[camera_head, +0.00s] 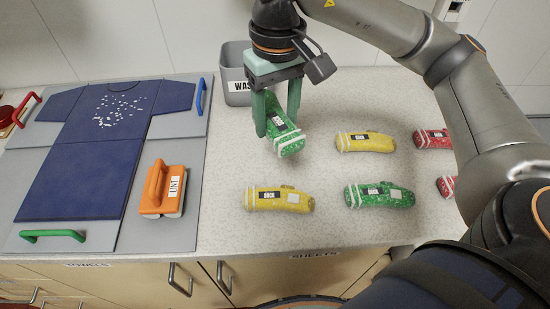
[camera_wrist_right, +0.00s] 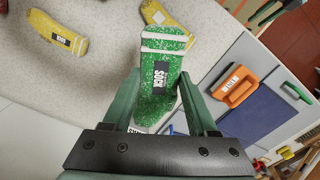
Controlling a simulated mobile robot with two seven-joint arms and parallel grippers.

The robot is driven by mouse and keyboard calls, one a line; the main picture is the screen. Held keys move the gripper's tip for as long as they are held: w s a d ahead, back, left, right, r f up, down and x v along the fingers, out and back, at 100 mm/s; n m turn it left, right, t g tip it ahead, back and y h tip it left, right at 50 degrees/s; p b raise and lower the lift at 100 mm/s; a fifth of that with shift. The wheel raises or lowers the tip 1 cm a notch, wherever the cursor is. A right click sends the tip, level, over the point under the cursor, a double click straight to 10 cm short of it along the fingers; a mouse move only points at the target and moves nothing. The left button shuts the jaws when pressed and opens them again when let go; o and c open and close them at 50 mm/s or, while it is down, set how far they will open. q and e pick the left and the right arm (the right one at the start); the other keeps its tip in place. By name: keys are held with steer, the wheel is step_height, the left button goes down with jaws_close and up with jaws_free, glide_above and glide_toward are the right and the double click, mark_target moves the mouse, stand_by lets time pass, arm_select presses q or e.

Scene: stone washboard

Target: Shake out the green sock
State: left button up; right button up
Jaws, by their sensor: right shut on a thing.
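A green sock (camera_head: 284,132) with white stripes at its cuff and a dark label hangs in my right gripper (camera_head: 279,125), held above the counter. The gripper's two green fingers are shut on it, and the cuff points down toward the front. In the right wrist view the same green sock (camera_wrist_right: 161,75) sits between the fingertips (camera_wrist_right: 160,88), its SOCK label in sight. A second green sock (camera_head: 380,195) lies on the counter at the front, below and right of the gripper. My left gripper does not show.
Yellow socks (camera_head: 366,142) (camera_head: 279,199) and red socks (camera_head: 432,139) (camera_head: 446,186) lie on the counter. A grey bin (camera_head: 235,79) stands behind the gripper. At left, a blue shirt (camera_head: 85,150) lies on a grey board, with an orange-handled lint brush (camera_head: 163,190).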

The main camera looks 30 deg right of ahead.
step_height(320, 180, down, 11)
step_height(320, 180, up, 15)
glide_above(277, 120)
step_height(277, 120, down, 15)
